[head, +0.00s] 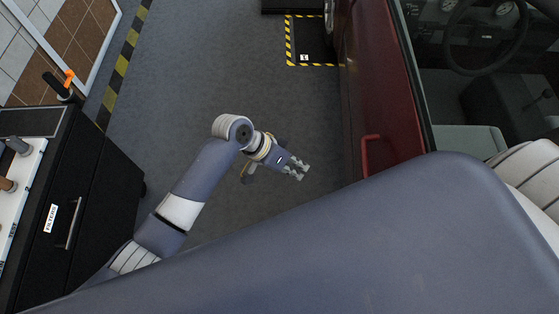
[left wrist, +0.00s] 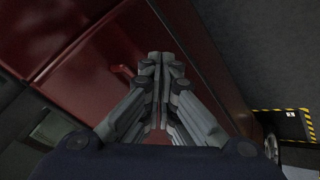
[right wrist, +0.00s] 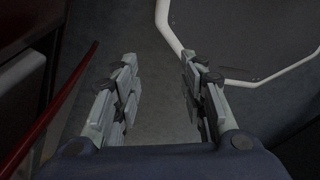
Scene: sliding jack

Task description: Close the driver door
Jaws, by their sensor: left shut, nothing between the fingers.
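The red driver door (head: 385,100) of the car runs down the right side of the head view. Its red handle (head: 370,150) sits near the lower end, and it also shows in the left wrist view (left wrist: 122,73). I cannot tell how far the door stands from its frame. My left gripper (head: 303,170) is shut and empty, left of the handle and apart from it in the head view. Its fingers (left wrist: 162,62) point at the red panel in its wrist view. My right gripper (right wrist: 157,70) is open and empty in its wrist view; my arm hides it from the head view.
A black cabinet (head: 95,190) stands at the left. A black pad with yellow-black edging (head: 308,45) lies by the car's wheel. Grey floor between cabinet and car is clear. A white tube (right wrist: 170,35) and a thin red edge (right wrist: 62,100) show near my right gripper.

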